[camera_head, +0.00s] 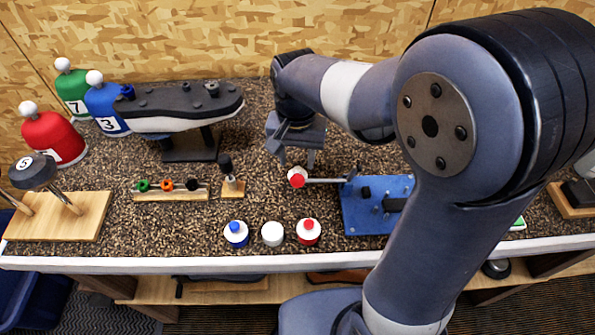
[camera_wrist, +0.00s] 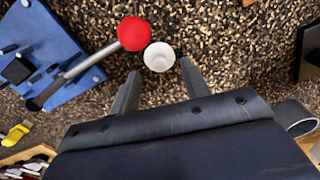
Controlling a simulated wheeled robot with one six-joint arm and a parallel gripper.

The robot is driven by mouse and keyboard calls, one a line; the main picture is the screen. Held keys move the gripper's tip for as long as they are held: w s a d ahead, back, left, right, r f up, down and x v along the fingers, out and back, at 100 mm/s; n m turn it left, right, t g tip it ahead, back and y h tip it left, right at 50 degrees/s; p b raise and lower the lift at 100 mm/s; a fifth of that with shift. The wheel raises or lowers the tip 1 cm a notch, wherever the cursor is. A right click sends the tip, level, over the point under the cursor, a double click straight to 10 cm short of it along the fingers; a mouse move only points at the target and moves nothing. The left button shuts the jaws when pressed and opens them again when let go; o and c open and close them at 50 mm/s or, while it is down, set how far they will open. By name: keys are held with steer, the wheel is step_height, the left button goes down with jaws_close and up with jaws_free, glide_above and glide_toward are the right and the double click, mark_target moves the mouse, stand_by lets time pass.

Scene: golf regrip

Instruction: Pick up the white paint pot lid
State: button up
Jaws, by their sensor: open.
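A small round white piece (camera_wrist: 159,57) lies on the speckled bench top just beyond my fingertips in the wrist view. It may be the white lid, but I cannot tell for sure. In the head view it is mostly hidden behind a red ball end.
A rod with the red ball end (camera_wrist: 134,33) sticks out from a blue vise base (camera_head: 360,215), close beside the white piece. A wooden rack (camera_head: 170,194) with coloured pieces and a dark shoe-shaped stand (camera_head: 180,105) are to the left. Numbered club covers (camera_head: 52,138) stand far left.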

mark_target(297, 169)
step_height(297, 169, down, 4)
steer(key=shift+w+d+f, duration=0.1)
steer(key=shift+c, duration=0.3)
jaws_close()
